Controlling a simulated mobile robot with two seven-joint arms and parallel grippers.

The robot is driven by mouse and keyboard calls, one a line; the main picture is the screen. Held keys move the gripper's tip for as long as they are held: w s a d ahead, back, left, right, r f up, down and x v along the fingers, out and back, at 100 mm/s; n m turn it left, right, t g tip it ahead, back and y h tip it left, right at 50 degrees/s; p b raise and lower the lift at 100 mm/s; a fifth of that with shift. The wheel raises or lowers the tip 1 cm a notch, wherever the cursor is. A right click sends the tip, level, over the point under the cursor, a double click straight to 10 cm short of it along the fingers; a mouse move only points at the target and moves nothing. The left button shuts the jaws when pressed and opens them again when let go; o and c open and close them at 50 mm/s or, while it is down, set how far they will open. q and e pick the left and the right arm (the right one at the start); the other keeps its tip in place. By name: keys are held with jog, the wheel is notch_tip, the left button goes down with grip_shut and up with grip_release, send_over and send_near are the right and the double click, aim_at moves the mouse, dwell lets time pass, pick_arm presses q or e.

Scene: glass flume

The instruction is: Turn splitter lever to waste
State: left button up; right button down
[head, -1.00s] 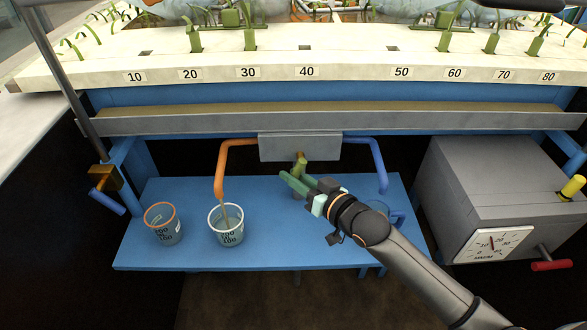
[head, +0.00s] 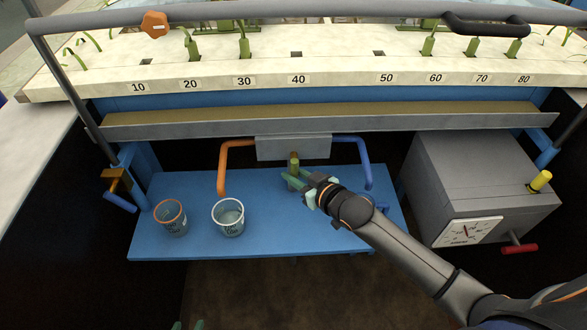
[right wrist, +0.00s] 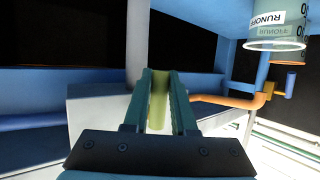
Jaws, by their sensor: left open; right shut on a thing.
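The splitter box (head: 293,148) hangs under the trough, with an orange pipe (head: 222,168) on its left and a blue pipe (head: 366,165) on its right. The short green splitter lever (head: 294,166) hangs about straight down from its front. My right gripper (head: 298,179) is shut on the lever. In the right wrist view the lever (right wrist: 158,105) stands between the two fingers (right wrist: 158,100). The lower lever end is hidden by the gripper. Only the green fingertips of my left gripper (head: 188,326) show at the bottom edge, apart and empty.
An orange-rimmed beaker (head: 171,217) and a clear beaker (head: 228,217) stand on the blue shelf (head: 260,238). A grey box with a dial (head: 468,232) and red handle (head: 519,248) is at right. A grey rail (head: 330,12) crosses the top.

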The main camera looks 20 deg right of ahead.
pick_arm(q)
jog(key=shift+s+f, duration=0.15)
jog(key=shift+s, duration=0.1)
pick_arm(e)
jog(key=c, duration=0.7)
grip_release()
jog(key=shift+c, duration=0.2)
jog(key=shift+s, duration=0.1)
jog(key=shift+s+d+r, duration=0.1)
jog(key=shift+s+d, duration=0.05)
jog(key=shift+s, duration=0.1)
pick_arm(q)
jog(key=shift+s+a+r+p, duration=0.4)
jog(key=shift+a+p, duration=0.15)
jog(key=shift+p, duration=0.35)
pick_arm(e)
jog(key=v, duration=1.1)
jog(key=shift+s+r, duration=0.25)
jog(key=shift+s, duration=0.05)
